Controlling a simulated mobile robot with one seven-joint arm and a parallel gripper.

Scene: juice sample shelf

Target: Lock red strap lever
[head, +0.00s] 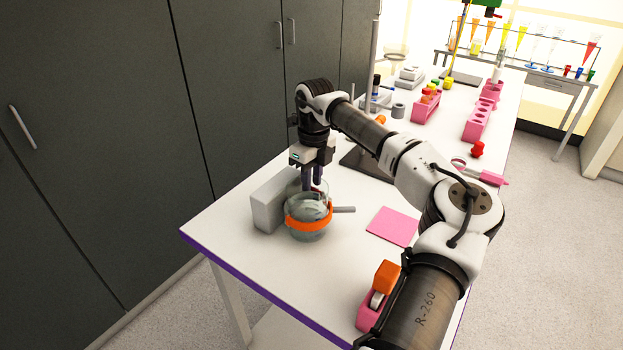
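A round glass vessel (306,232) stands near the left end of the white table, against a light grey block (267,205). An orange-red strap (310,219) runs around the vessel's middle. A short grey bar (344,209) sticks out to the right at the strap's height; I cannot tell if it is the lever. My gripper (312,186) points down over the vessel's top, its dark fingers by the rim. A small red part (319,190) shows at the fingertips. The picture is too small to tell whether the fingers grip it.
A pink square mat (393,227) lies to the right of the vessel. A pink and orange tape dispenser (379,293) stands at the near edge. A dark flat plate (366,163) lies behind my gripper. Pink racks (427,106) and a red item (477,149) stand further back.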

